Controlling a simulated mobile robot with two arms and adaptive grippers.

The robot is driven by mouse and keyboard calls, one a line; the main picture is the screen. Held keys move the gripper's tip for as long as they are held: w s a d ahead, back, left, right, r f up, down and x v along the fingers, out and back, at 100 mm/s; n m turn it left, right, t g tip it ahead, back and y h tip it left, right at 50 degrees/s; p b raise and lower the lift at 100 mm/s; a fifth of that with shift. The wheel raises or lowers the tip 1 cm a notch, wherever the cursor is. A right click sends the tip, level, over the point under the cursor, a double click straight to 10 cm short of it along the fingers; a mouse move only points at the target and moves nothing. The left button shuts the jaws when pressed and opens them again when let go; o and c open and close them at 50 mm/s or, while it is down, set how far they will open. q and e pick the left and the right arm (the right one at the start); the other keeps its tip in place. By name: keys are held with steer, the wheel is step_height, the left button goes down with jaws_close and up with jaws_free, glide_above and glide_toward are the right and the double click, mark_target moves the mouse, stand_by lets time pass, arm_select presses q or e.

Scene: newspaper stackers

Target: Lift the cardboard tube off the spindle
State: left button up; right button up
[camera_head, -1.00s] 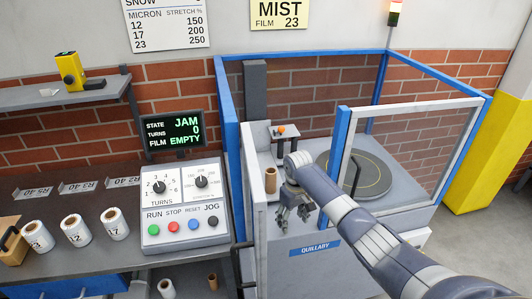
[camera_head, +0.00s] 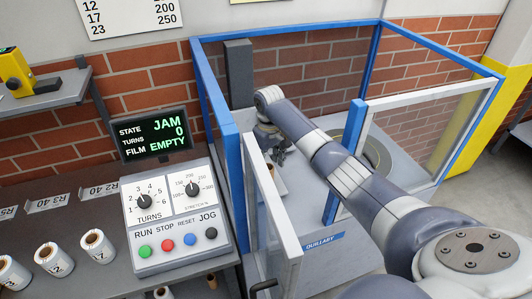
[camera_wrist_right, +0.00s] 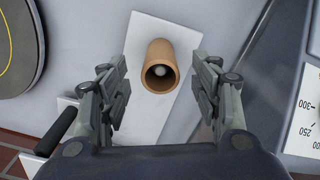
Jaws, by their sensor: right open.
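The brown cardboard tube (camera_wrist_right: 170,50) stands on a white plate (camera_wrist_right: 145,30) in the right wrist view, its open end facing the camera. The pale rounded tip of the spindle (camera_wrist_right: 161,71) shows inside its bore. My right gripper (camera_wrist_right: 157,76) is open, with one finger to each side of the tube in this view and a visible gap on both sides. In the head view my right gripper (camera_head: 281,153) is inside the blue-framed machine, above the tube (camera_head: 271,170), which is partly hidden behind the frame. My left gripper is not in view.
The machine's blue posts and clear panels (camera_head: 425,135) surround my right arm closely. The round turntable (camera_head: 375,158) is partly hidden by my arm. A control box (camera_head: 180,215) and several white film rolls (camera_head: 95,245) stand on the bench at left. The screen (camera_head: 150,135) reads JAM.

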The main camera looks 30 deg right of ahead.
steer(key=f, duration=0.5)
steer(key=shift+w+f, duration=0.1)
steer(key=shift+w, duration=0.2)
step_height(320, 180, down, 2)
steer(key=shift+f, duration=0.1)
steer(key=shift+c, duration=0.9)
steer(key=c, duration=1)
steer(key=shift+o, duration=0.2)
step_height(320, 180, up, 3)
steer(key=p, duration=0.3)
step_height(320, 180, up, 7)
steer(key=p, duration=0.8)
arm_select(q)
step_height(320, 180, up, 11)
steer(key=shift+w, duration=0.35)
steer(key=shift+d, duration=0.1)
